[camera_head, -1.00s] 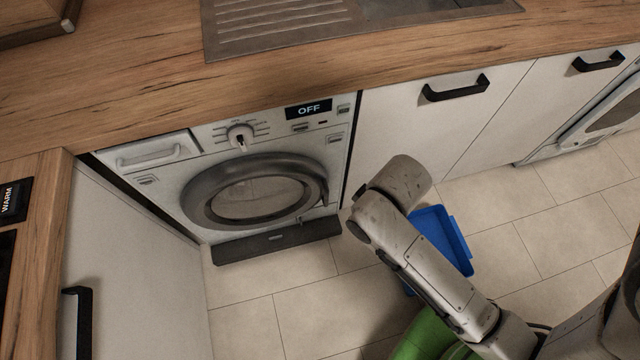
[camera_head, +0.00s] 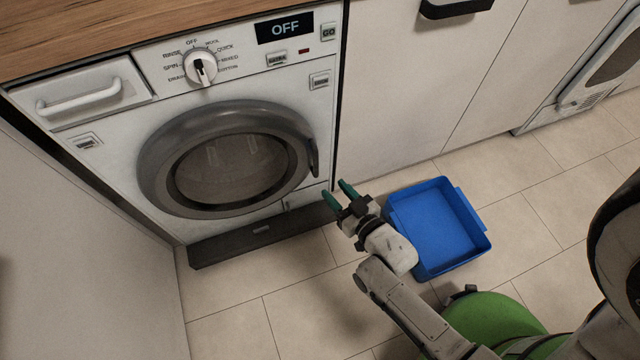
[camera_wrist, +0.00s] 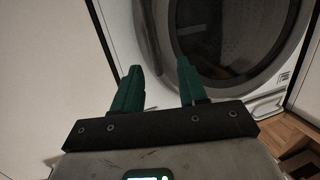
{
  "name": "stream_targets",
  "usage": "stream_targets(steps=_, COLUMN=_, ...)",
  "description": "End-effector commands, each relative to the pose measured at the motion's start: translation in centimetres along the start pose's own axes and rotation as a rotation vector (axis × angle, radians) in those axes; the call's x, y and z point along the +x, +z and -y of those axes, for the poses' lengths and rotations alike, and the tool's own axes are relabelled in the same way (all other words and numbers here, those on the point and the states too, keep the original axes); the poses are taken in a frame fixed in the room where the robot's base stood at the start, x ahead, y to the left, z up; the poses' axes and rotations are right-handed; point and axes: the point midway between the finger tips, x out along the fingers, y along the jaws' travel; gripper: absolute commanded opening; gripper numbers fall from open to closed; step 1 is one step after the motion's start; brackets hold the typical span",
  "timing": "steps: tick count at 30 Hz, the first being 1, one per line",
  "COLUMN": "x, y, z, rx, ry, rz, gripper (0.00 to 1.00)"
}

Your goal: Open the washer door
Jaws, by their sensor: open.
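The white washer (camera_head: 110,140) stands under the counter. Its round grey door (camera_head: 150,150) with dark glass is shut. The dark door handle (camera_head: 314,157) is on the right side of the door rim. My gripper (camera_head: 339,193) is open and empty, with green fingertips, just right of and below the handle, apart from it as far as I can see. In the wrist view the open fingers (camera_wrist: 158,85) point toward the door rim (camera_wrist: 158,40) and dark glass.
A blue open bin (camera_head: 440,225) stands on the tiled floor beside my arm. A white cabinet (camera_head: 410,110) adjoins the washer on the right, and a pale panel (camera_head: 80,270) stands at the left. Floor in front of the washer (camera_head: 300,310) is clear.

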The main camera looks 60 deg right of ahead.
Motion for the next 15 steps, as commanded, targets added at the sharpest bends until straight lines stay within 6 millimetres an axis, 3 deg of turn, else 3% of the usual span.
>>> stream_targets(steps=1, x=-0.2, y=1.4, z=-0.3, rx=0.003, ry=0.015, rz=-0.039, gripper=0.42)
stream_targets(steps=8, x=-0.9, y=1.6, z=-1.0, rx=0.005, ry=0.046, rz=-0.142, gripper=0.42)
stream_targets(steps=15, x=1.8, y=1.0, z=-1.2, rx=0.004, ry=0.048, rz=-0.151, gripper=0.42)
